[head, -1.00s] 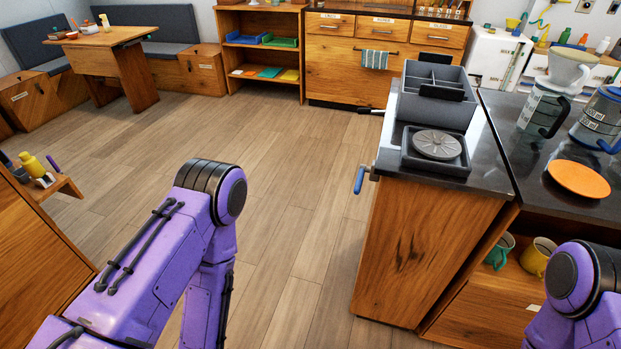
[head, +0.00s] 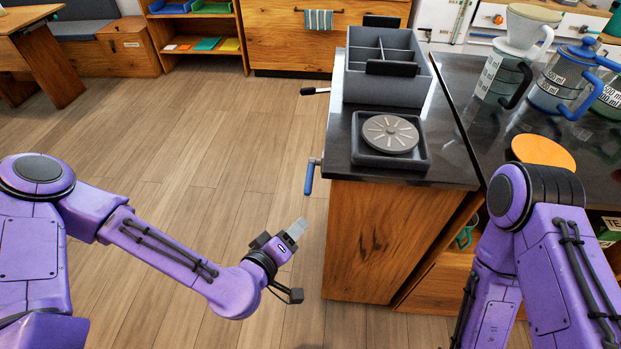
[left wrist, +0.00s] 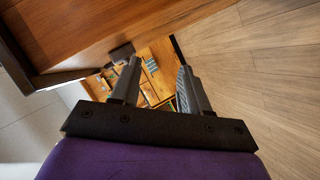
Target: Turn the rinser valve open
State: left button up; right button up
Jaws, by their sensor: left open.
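The rinser (head: 390,133), a dark square tray with a round slotted disc, sits on the near end of the dark counter top (head: 440,172). The valve's blue handle (head: 310,178) hangs downward from a metal fitting on the counter's left side. My left gripper (head: 297,230) is open and empty, below and slightly left of the handle and apart from it. In the left wrist view, its two fingers (left wrist: 160,72) are spread. The blue handle cannot be made out there. My right arm is at the right, but its gripper is out of view.
A grey divided bin (head: 385,85) stands behind the rinser. A black-tipped lever (head: 313,91) sticks out left of the counter. A dripper (head: 525,30), a jug (head: 565,80) and an orange disc (head: 542,152) stand at the right. The floor (head: 190,130) left of the counter is clear.

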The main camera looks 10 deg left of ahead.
pick_arm(q)
jog(key=t, duration=0.2)
send_near(309, 183)
jog(key=shift+n, duration=0.3)
jog(key=x, duration=0.7)
jog(key=p+x, duration=0.1)
jog(key=x, duration=0.3)
jog(key=shift+a+f, duration=0.2)
jog(key=shift+f, duration=0.2)
